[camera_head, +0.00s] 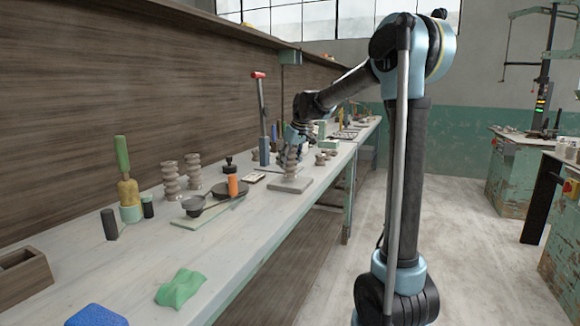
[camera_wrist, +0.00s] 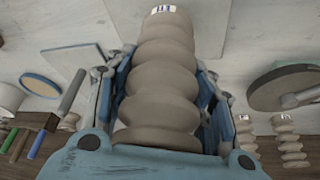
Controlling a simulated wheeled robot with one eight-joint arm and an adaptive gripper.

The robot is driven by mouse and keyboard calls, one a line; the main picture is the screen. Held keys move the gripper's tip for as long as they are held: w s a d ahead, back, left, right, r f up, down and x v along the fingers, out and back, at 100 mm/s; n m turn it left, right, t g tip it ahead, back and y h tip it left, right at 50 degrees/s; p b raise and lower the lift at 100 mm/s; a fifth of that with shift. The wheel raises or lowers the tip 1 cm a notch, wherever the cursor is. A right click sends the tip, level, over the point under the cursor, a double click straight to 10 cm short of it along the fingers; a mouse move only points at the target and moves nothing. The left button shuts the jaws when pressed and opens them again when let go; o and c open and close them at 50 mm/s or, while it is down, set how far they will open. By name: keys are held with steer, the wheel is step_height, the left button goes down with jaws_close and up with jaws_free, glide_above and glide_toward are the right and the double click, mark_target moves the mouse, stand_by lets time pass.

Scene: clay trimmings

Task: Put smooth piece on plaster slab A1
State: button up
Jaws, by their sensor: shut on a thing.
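My gripper (camera_head: 291,150) is shut on a tan clay piece (camera_wrist: 160,85) with rounded, wavy ridges and a small white-and-blue label at its end. The piece also shows in the head view (camera_head: 291,165), upright over a pale square slab (camera_head: 289,185). I cannot tell whether it touches that slab. In the wrist view the fingers (camera_wrist: 160,95) clasp both sides of the piece. A pale slab (camera_wrist: 118,14) lies partly hidden behind the piece there, and a grey plate (camera_wrist: 70,62) is left of it. No slab label is readable.
Two similar ridged pieces (camera_head: 171,181) (camera_head: 193,172) stand on the bench (camera_head: 140,245) to the left. A dark round turntable (camera_head: 229,189), an orange cylinder (camera_head: 233,185) and a red-topped tool (camera_head: 262,115) are near. A green cloth-like lump (camera_head: 180,288) lies in front.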

steer(key=shift+f, duration=0.75)
steer(key=o, duration=1.6)
steer(key=shift+c, duration=0.2)
